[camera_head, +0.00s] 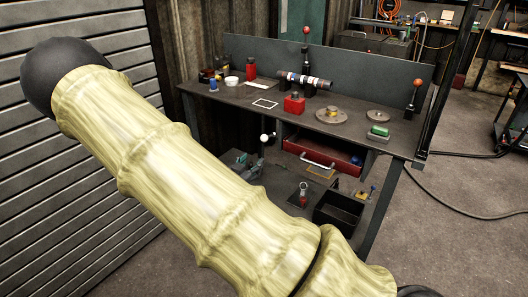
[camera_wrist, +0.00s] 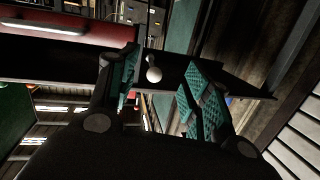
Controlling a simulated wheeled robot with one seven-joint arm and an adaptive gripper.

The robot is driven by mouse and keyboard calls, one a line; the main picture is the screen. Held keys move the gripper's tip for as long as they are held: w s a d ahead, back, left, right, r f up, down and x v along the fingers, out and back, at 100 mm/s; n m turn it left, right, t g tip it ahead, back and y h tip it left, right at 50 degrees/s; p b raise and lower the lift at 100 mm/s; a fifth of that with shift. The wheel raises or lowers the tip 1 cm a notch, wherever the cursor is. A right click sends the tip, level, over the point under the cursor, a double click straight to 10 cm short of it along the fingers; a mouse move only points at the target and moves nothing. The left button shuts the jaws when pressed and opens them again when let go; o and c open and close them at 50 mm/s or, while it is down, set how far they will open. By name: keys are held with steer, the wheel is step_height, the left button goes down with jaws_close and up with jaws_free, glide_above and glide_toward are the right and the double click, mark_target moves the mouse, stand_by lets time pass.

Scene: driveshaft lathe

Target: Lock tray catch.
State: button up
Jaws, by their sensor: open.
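A white ball knob on a thin dark stem, which looks like the tray catch, shows in the head view (camera_head: 265,138) at the left of the red tray (camera_head: 338,160). The tray, with a pale handle, sits under the bench top. My gripper (camera_head: 243,166) has teal finger pads and is just below and left of the knob in that view. In the wrist view the fingers of my gripper (camera_wrist: 163,90) are spread apart, and the knob (camera_wrist: 154,75) appears between them, beyond the pads. I see no contact. The base of the stem is hidden.
The bench top (camera_head: 350,125) carries a shaft on stands (camera_head: 303,80), a red block (camera_head: 294,103) and round discs. A lower shelf holds a black open bin (camera_head: 338,208) and small parts. My arm covers much of the left foreground. Floor at right is clear except for a cable.

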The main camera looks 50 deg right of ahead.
mark_target(262, 140)
steer(key=w+d+r+m, duration=0.1)
steer(key=d, duration=0.3)
steer(key=w+d+r+h+b, duration=0.1)
steer(key=w+d, duration=0.1)
steer(key=d, duration=0.2)
steer(key=w+d+r+m+h+b, duration=0.1)
steer(key=d, duration=0.3)
steer(key=shift+w+r+m+g, duration=0.25)
steer(key=shift+w+m+g, duration=0.05)
steer(key=shift+w, duration=0.1)
jaws_close()
